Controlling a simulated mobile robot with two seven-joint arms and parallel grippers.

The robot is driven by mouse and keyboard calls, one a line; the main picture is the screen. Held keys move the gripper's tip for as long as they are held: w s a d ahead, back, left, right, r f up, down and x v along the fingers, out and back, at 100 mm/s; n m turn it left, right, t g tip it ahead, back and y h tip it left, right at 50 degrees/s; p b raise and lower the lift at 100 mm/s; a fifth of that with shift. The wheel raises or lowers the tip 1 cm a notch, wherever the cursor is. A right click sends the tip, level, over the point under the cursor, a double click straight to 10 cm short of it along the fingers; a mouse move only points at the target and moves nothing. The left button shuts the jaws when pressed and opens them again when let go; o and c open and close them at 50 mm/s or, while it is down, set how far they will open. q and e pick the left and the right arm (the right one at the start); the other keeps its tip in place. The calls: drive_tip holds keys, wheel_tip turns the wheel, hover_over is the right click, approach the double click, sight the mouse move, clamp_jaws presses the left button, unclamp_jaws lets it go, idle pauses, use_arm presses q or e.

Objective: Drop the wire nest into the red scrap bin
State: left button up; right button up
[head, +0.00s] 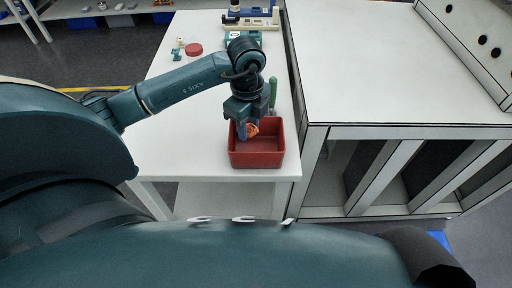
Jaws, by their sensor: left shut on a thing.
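The red scrap bin (266,160) stands near the front edge of the white table. My left gripper (249,128) points down over the left part of the bin opening. It is shut on the wire nest (253,130), a small orange bundle at its fingertips. The nest shows at or just above the bin's opening; its exact height is hard to tell. The visible bin floor looks empty. My right gripper is not in view.
A green upright object (273,92) stands just behind the bin. A red round lid-like thing (194,50) and small teal parts (178,52) lie farther back on the table (190,130). A white cabinet (390,70) adjoins the table on the right.

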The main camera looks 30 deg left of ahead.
use_arm(q)
drive_tip(key=shift+f, duration=0.15)
drive_tip(key=o, duration=1)
wheel_tip(320, 180, up, 13)
drive_tip(key=shift+r+p, duration=0.1)
drive_tip(key=shift+p, duration=0.2)
